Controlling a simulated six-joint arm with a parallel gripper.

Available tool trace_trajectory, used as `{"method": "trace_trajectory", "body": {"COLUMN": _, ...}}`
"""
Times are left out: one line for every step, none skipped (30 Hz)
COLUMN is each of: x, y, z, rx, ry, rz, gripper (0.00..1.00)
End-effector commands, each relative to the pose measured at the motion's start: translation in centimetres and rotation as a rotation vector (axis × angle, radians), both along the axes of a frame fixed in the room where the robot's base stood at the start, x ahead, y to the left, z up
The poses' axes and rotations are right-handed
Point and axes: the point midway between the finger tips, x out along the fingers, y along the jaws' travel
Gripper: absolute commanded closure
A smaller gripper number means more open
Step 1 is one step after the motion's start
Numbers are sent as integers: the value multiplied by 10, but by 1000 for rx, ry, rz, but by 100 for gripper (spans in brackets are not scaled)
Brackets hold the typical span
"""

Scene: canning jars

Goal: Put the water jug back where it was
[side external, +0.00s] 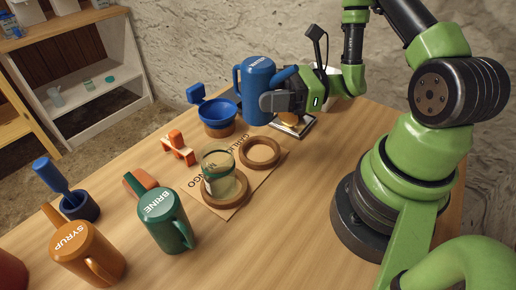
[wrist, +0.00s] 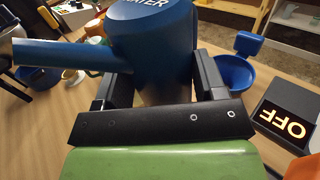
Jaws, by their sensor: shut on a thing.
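The blue water jug (side external: 257,88) stands upright at the back of the table, with its handle on the left and spout toward the right. My gripper (side external: 272,101) is shut on its body from the right. In the wrist view the jug (wrist: 150,35) sits between the two dark fingers of my gripper (wrist: 163,80), with its "WATER" lid lettering at the top edge. Its base is partly hidden, and I cannot tell whether it touches the table.
A blue funnel (side external: 217,112) stands just left of the jug. A glass jar (side external: 219,172) sits on a wooden ring beside an empty ring (side external: 260,152). The green brine jug (side external: 166,220) and orange syrup jug (side external: 88,255) stand in front. An "OFF" display (wrist: 285,115) is lit.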

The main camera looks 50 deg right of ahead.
Motion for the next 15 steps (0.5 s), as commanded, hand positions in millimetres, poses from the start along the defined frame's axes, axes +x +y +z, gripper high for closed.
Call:
{"method": "trace_trajectory", "body": {"x": -3, "y": -1, "z": -7, "rx": 4, "ry": 4, "rz": -11, "gripper": 69}}
{"method": "trace_trajectory", "body": {"x": -3, "y": -1, "z": -11, "rx": 4, "ry": 4, "rz": -15, "gripper": 69}}
{"method": "trace_trajectory", "body": {"x": -4, "y": -1, "z": -17, "rx": 3, "ry": 3, "rz": -17, "gripper": 69}}
{"method": "trace_trajectory", "body": {"x": -4, "y": -1, "z": -22, "rx": 4, "ry": 4, "rz": -18, "gripper": 69}}
{"method": "trace_trajectory", "body": {"x": -4, "y": -1, "z": -27, "rx": 3, "ry": 3, "rz": -18, "gripper": 69}}
{"method": "trace_trajectory", "body": {"x": -4, "y": -1, "z": -34, "rx": 2, "ry": 2, "rz": -17, "gripper": 69}}
{"method": "trace_trajectory", "body": {"x": -4, "y": -1, "z": -39, "rx": 1, "ry": 1, "rz": -17, "gripper": 69}}
{"method": "trace_trajectory", "body": {"x": -4, "y": -1, "z": -44, "rx": 2, "ry": 2, "rz": -17, "gripper": 69}}
{"method": "trace_trajectory", "body": {"x": -4, "y": -1, "z": -50, "rx": 1, "ry": 1, "rz": -17, "gripper": 69}}
{"method": "trace_trajectory", "body": {"x": -4, "y": -1, "z": -53, "rx": 1, "ry": 1, "rz": -17, "gripper": 69}}
{"method": "trace_trajectory", "body": {"x": -4, "y": -1, "z": -56, "rx": -1, "ry": 1, "rz": -17, "gripper": 69}}
{"method": "trace_trajectory", "body": {"x": -4, "y": -1, "z": -59, "rx": -1, "ry": 0, "rz": -17, "gripper": 69}}
{"method": "trace_trajectory", "body": {"x": -4, "y": -1, "z": -61, "rx": -1, "ry": 0, "rz": -17, "gripper": 69}}
{"method": "trace_trajectory", "body": {"x": -4, "y": -1, "z": -63, "rx": -1, "ry": 0, "rz": -17, "gripper": 69}}
{"method": "trace_trajectory", "body": {"x": -4, "y": -1, "z": -67, "rx": -1, "ry": 0, "rz": -17, "gripper": 69}}
